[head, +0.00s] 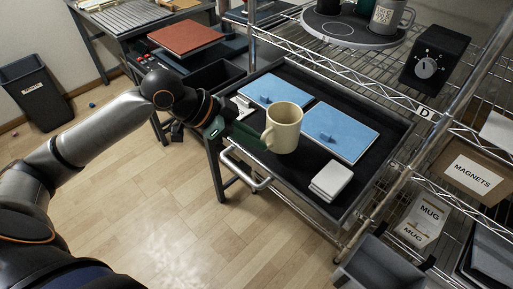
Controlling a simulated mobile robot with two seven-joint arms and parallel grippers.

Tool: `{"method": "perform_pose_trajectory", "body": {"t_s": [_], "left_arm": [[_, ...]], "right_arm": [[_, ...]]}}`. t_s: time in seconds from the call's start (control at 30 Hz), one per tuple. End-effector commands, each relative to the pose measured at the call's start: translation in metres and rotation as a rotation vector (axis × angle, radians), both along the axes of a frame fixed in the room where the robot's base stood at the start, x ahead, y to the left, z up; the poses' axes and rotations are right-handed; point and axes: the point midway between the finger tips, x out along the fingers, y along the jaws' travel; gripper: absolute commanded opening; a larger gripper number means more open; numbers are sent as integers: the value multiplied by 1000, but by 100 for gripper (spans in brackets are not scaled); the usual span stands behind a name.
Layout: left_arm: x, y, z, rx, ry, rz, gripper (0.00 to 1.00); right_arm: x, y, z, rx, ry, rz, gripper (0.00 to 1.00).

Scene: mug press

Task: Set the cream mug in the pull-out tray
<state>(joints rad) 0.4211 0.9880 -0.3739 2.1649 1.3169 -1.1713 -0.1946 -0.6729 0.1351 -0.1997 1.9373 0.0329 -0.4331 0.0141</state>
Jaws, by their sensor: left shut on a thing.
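The cream mug (283,128) is upright over the black pull-out tray (288,172), in front of the blue panels. Its handle faces left, toward my left gripper (259,134). My left gripper reaches in from the left and is shut on the mug at its handle side; its fingertips are partly hidden. I cannot tell whether the mug's base touches the tray. The tray is pulled out from the wire rack, with a metal handle (243,172) along its front. My right gripper is not in view.
Two blue panels (342,130) lie at the back of the tray. White blocks (331,180) lie at its front right, with bare dark floor beside them. A wire shelf above holds a round turntable (338,27) with mugs and a black dial box (435,58).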

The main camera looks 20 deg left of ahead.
Motion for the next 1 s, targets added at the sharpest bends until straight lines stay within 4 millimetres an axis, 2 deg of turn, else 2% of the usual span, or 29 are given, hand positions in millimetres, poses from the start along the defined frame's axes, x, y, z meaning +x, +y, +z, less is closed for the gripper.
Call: {"method": "perform_pose_trajectory", "body": {"t_s": [0.1,0.3,0.63,0.67,0.7,0.9,1.0], "left_arm": [[5,-5,-7,-3,-2,-1,0],[4,-4,-35,-1,0,1,0],[4,-3,-37,-2,-3,0,0],[3,-3,-39,0,1,1,14],[3,-3,-39,0,0,0,19],[3,-3,-39,0,1,1,41],[3,-3,-39,0,1,1,43]], "right_arm": [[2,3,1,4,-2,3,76],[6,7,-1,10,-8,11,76],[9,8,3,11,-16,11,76],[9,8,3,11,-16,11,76],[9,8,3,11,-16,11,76],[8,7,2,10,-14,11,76],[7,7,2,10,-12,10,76]]}}
